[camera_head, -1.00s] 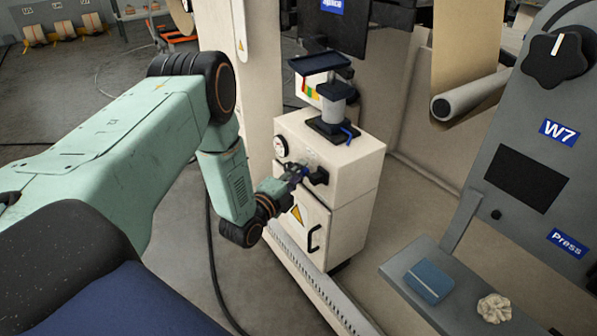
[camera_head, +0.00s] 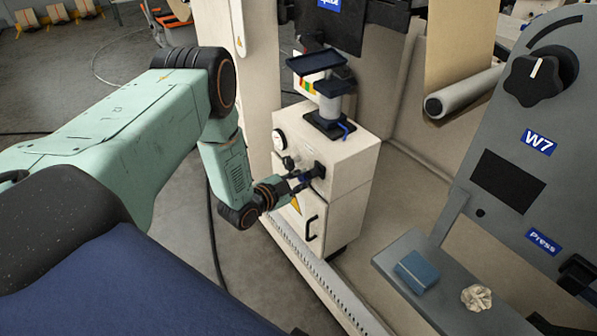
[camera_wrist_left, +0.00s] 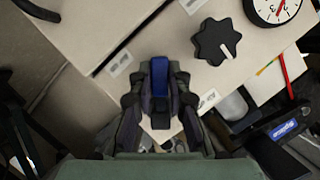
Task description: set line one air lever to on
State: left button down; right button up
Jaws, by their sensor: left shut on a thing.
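The air lever (camera_wrist_left: 160,72) has a blue handle on a dark body and shows between my fingers in the left wrist view. It sits on the front of the cream cabinet (camera_head: 345,165), beside a black knob (camera_wrist_left: 216,41) and a round white gauge (camera_wrist_left: 273,8). My left gripper (camera_head: 301,183) is at the cabinet front, shut on the lever; it also shows in the left wrist view (camera_wrist_left: 160,100). In the head view the fingers hide much of the lever. The small labels near it are too small to read. My right gripper is not clearly visible.
A blue box (camera_head: 416,271) and a crumpled pale piece (camera_head: 477,298) lie on that shelf. A black handle (camera_head: 311,228) sticks out of the cabinet door below the lever.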

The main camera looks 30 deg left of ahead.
pick_arm(q)
jog(key=n, duration=0.1)
jog(key=d+f+n+g+h, duration=0.1)
jog(key=shift+s+n, duration=0.3)
jog(key=shift+s, duration=0.05)
jog(key=shift+s+d+f+n+g+h, duration=0.15)
jog(key=shift+d+n+g+h, duration=0.1)
jog(key=shift+d+n+h, duration=0.35)
jog(key=shift+s+d+n+g+h, duration=0.15)
jog(key=shift+d+n+g+h, duration=0.2)
jog(key=shift+n, duration=0.45)
jog(key=c, duration=1.3)
grip_release()
jog(key=shift+a+h, duration=0.15)
jog(key=shift+h, duration=0.1)
jog(key=v, duration=1.2)
